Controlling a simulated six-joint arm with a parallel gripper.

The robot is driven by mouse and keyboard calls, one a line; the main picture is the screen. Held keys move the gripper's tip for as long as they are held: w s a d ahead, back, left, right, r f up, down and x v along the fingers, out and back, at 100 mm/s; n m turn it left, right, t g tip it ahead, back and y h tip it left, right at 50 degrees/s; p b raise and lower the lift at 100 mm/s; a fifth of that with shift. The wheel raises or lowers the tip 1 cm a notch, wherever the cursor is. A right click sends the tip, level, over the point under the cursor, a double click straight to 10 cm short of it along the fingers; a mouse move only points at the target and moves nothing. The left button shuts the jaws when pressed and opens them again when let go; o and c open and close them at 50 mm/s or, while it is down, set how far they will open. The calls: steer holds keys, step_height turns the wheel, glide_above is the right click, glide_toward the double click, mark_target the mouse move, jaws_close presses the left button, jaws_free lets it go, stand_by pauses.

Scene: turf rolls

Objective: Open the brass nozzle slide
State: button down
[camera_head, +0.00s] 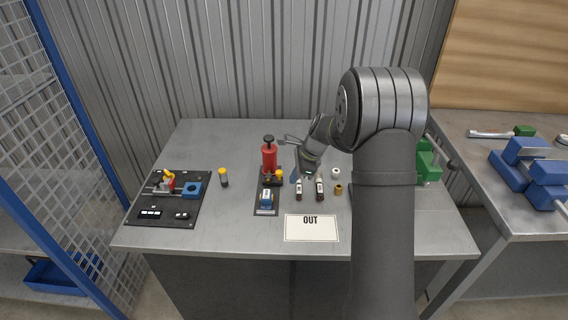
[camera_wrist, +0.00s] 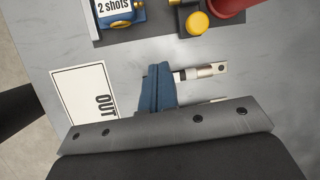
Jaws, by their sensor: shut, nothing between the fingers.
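My gripper shows in the head view (camera_head: 295,179) over the right half of the bench. In the wrist view its blue fingers (camera_wrist: 158,72) are together and empty, above bare bench beside a small silver-and-white cylinder (camera_wrist: 200,72). I cannot tell for certain which part is the brass nozzle slide. A red pump bottle (camera_head: 269,158) with a black top stands on a dark plate; a yellow knob (camera_head: 279,173) is by its foot, also in the wrist view (camera_wrist: 196,22). A blue unit (camera_head: 267,199) marked "2 shots" sits on the same plate, apart from my fingers.
A white OUT card (camera_head: 311,228) lies at the bench front. A black board (camera_head: 170,212) with a red-and-yellow handle and blue block is at left. Small cylinders (camera_head: 320,187), a brass-coloured ring (camera_head: 338,189) and a green vise (camera_head: 428,165) are to the right.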

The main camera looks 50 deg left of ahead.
mark_target(272, 178)
steer(key=shift+s+d+f+n+t+h, duration=0.1)
steer(key=shift+s+n+t+h, duration=0.4)
steer(key=shift+n, duration=0.4)
steer(key=shift+n+t, duration=0.7)
steer(key=shift+s+r+n+t+h, duration=0.1)
steer(key=shift+r+n+t+h, duration=0.25)
steer(key=shift+n+t, duration=0.35)
steer(key=s+a+r+n+t+y, duration=0.25)
steer(key=a+r+n+t, duration=0.3)
steer(key=n, duration=0.35)
steer(key=shift+h, duration=0.4)
steer(key=x, duration=0.9)
steer(key=shift+s+a+f, duration=0.1)
steer(key=shift+a+f, duration=0.05)
steer(key=shift+f, duration=0.1)
